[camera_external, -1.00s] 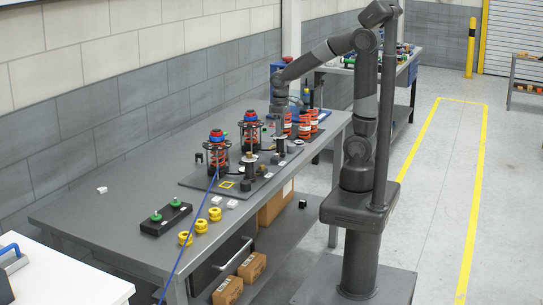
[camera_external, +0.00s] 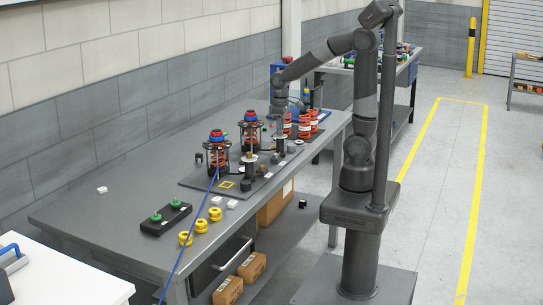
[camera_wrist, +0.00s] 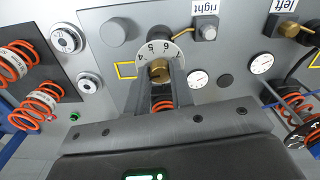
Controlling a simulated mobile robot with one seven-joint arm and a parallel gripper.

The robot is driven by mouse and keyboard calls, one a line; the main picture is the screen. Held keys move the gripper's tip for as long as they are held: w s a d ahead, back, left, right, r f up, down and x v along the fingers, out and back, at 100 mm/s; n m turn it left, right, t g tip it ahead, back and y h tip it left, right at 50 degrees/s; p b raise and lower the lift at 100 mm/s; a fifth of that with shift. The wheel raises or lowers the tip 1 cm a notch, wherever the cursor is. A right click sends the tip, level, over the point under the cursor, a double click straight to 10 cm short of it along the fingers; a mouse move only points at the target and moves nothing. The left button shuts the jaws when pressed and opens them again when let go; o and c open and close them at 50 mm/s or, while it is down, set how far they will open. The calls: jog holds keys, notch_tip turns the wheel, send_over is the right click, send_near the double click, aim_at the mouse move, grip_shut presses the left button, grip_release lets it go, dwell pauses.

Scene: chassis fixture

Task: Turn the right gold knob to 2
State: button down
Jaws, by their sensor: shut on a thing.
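The right gold knob (camera_wrist: 159,69) sits at the middle of a white numbered dial (camera_wrist: 145,60) in the wrist view. The digits 4, 5 and 6 show along the dial's upper edge; its lower part is hidden by my fingers. A tag reading "right" (camera_wrist: 205,8) lies above and to the right. My gripper (camera_wrist: 160,76) has its fingers closed on both sides of the gold knob. In the external view my gripper (camera_external: 280,147) reaches down at the right end of the fixture board (camera_external: 205,184), and the knob there is hidden.
A second gold knob (camera_wrist: 289,28), by a "left" tag (camera_wrist: 278,6), is at the upper right. Round gauges (camera_wrist: 198,79) and orange springs (camera_wrist: 38,102) surround the dial. Yellow rings (camera_external: 201,226) and a block with green knobs (camera_external: 166,218) stand on the bench's near part.

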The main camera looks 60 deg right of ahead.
jog(key=shift+n, duration=0.3)
jog(key=n, duration=0.3)
jog(key=shift+n, duration=2)
jog(key=c, duration=1.3)
grip_release()
jog(key=shift+o, duration=0.2)
jog(key=shift+r, duration=0.1)
notch_tip(320, 180, up, 11)
